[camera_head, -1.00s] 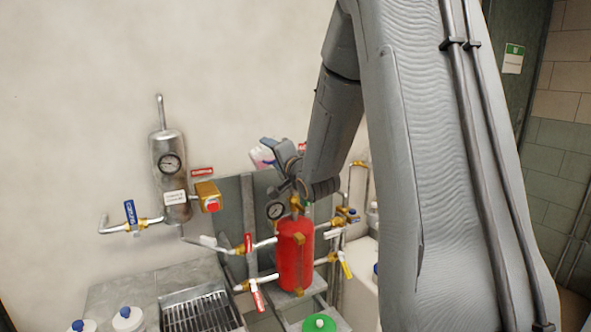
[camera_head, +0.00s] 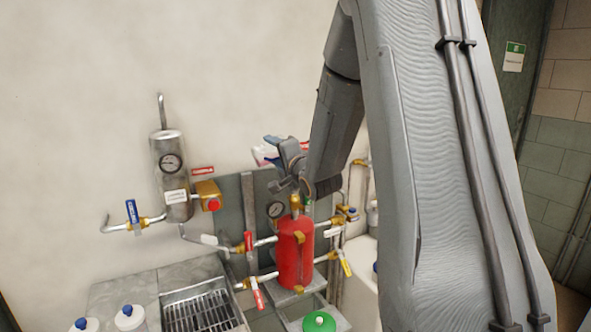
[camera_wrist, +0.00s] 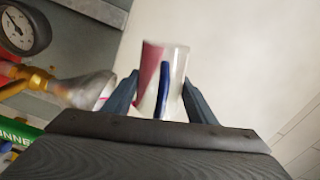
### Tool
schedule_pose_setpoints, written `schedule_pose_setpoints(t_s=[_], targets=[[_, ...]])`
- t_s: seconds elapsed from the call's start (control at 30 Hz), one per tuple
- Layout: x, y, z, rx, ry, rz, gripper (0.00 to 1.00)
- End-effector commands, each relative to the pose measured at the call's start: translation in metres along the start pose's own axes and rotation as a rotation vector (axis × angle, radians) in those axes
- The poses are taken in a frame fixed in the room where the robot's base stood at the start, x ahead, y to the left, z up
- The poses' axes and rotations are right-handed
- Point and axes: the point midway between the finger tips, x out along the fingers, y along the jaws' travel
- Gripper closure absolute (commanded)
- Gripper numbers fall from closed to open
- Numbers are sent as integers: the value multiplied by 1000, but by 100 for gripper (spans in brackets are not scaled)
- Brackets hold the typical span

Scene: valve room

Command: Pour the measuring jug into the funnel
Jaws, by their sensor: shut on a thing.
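The measuring jug (camera_wrist: 177,62) is a pale, see-through cup with a pink-red area on its left side and a blue handle. My gripper (camera_wrist: 158,100) is shut on it, with one dark finger on each side. In the head view the jug (camera_head: 262,154) shows as a small white and pink shape, tilted, beside my gripper (camera_head: 281,160) above the red tank. The funnel (camera_wrist: 92,90) is a metal cone left of the jug in the wrist view, its wide mouth towards the jug. The two look apart. I cannot make out the funnel in the head view.
A red tank (camera_head: 294,255) with brass valves and a pressure gauge (camera_head: 275,210) stands below my gripper. Pipes with coloured levers run around it. A steel cylinder (camera_head: 172,165) hangs on the wall at left. A grated sink (camera_head: 203,309) and bottles (camera_head: 129,317) are in front.

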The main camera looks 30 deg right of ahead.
Motion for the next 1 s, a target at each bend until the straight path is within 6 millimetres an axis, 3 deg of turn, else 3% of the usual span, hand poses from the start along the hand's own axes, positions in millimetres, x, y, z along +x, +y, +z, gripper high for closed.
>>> schedule_pose_setpoints(t_s=[1.0], targets=[[0,7,-10,118,0,-1,75]])
